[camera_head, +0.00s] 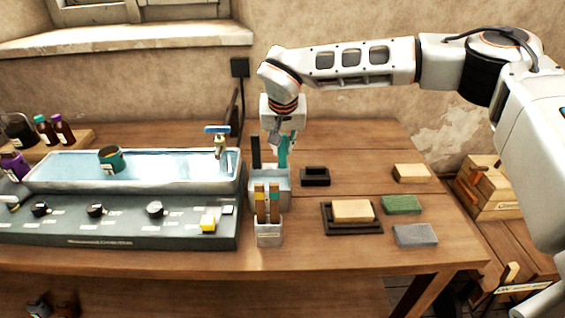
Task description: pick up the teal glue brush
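A teal upright handle (284,153), which looks like the teal glue brush, stands in a pale grey-blue box (283,190) near the middle of the bench. A black upright piece (256,152) stands at the left of the same box. My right gripper (284,139) points down over the box, right at the top of the teal handle. Its fingers are small and partly overlap the handle, so I cannot tell whether they are closed on it. The brush's lower end is hidden in the box. My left gripper is not in view.
A white holder (268,232) with two wooden-handled tools, one yellow-banded and one teal-banded, stands in front of the box. A water tray (60,182) with a tap (219,143) is left. Several blocks lie right, including a green one (401,205). A small black tray (315,176) is nearby.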

